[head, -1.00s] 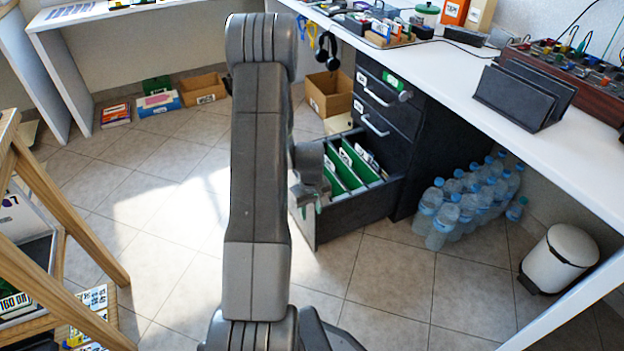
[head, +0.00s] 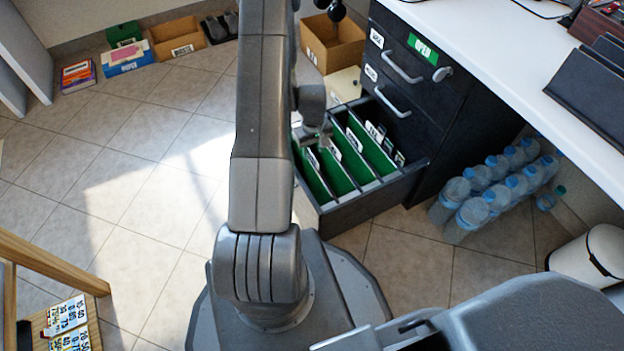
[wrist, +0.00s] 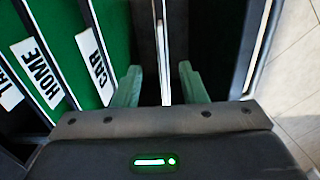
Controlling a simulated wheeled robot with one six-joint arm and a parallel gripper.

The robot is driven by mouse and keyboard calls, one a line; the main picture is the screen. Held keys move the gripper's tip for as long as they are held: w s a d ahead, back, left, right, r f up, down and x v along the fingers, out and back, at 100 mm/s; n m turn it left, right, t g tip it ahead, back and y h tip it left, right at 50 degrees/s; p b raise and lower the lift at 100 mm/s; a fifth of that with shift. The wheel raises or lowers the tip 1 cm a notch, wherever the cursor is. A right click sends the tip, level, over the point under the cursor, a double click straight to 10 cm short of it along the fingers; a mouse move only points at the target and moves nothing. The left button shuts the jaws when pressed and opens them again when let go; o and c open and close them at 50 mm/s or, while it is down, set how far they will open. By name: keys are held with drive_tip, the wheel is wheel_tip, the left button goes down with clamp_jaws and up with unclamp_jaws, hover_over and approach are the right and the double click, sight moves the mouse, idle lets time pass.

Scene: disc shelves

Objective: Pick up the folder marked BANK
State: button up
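The open drawer (head: 408,188) holds several green hanging folders with white label tabs. In the wrist view, tabs read HOME (wrist: 37,72) and CAR (wrist: 95,66); a third tab at the left edge is cut off. No tab reading BANK can be made out in either view. My gripper (wrist: 160,72) points down into the drawer, its two pale green fingers apart. A thin upright pale edge (wrist: 162,40) stands between the fingers, with gaps on both sides; its label is not visible. In the head view my gripper (head: 325,138) is over the drawer's left part, partly hidden by my arm.
The dark cabinet (head: 440,105) stands behind the drawer under the white desk (head: 500,50). Water bottles (head: 490,190) and a white bin (head: 590,258) are to the right. Cardboard boxes (head: 335,45) stand behind.

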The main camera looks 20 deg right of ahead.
sight(312, 160)
drive_tip(key=f+b, duration=0.1)
drive_tip(key=f, duration=0.1)
drive_tip(key=f+b, duration=0.1)
drive_tip(key=f, duration=0.2)
drive_tip(key=shift+s+a+f, duration=0.1)
drive_tip(key=shift+a+f, duration=0.05)
drive_tip(key=shift+a, duration=0.05)
clamp_jaws()
